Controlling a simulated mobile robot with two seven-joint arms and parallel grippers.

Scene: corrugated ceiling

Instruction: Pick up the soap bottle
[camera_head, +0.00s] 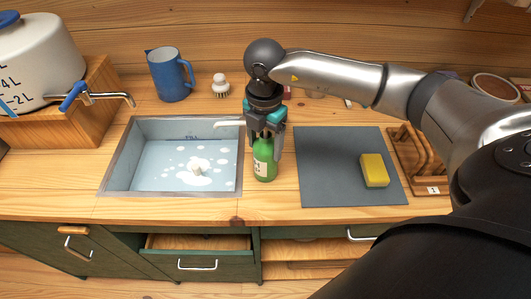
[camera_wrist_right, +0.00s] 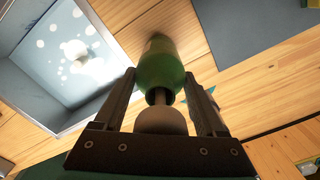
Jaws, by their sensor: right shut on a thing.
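The green soap bottle (camera_head: 264,160) with a pale label stands upright on the wooden counter, between the sink and the grey mat. My right gripper (camera_head: 266,141) comes down over it from above and is shut on its upper part. In the right wrist view the bottle (camera_wrist_right: 160,66) lies between the two fingers of my right gripper (camera_wrist_right: 160,105), with its pale pump top close to the palm. The gripper hides much of the bottle's top in the head view. My left gripper is not in view.
The sink (camera_head: 118,160) with suds is just left of the bottle. The grey mat (camera_head: 325,165) with a yellow sponge (camera_head: 374,170) is to the right, beside a wooden rack (camera_head: 418,160). A blue mug (camera_head: 168,75) and a small brush (camera_head: 221,86) stand behind. A drawer (camera_head: 200,262) below is partly open.

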